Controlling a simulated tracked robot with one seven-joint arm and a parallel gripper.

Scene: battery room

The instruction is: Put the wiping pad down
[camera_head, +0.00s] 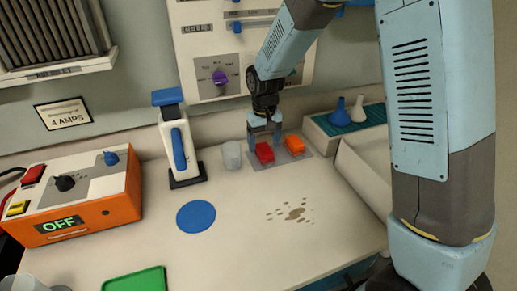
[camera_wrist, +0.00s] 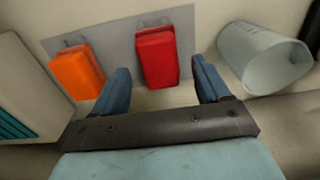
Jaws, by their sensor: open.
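A red pad-like block (camera_head: 265,153) and an orange one (camera_head: 294,144) lie side by side on a grey plate (camera_head: 306,154) at the back of the bench. I cannot tell by name which is the wiping pad. My gripper (camera_head: 264,139) points down at the red block. In the wrist view its open fingers (camera_wrist: 160,68) stand on either side of the red block (camera_wrist: 157,57), with gaps visible. The orange block (camera_wrist: 77,78) is outside the left finger. A brown spotted stain (camera_head: 296,213) marks the bench top.
A blue-topped white device (camera_head: 177,145), blue disc (camera_head: 196,217), green tray (camera_head: 135,281) and orange power box (camera_head: 82,197) are further left. The front bench is mostly clear.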

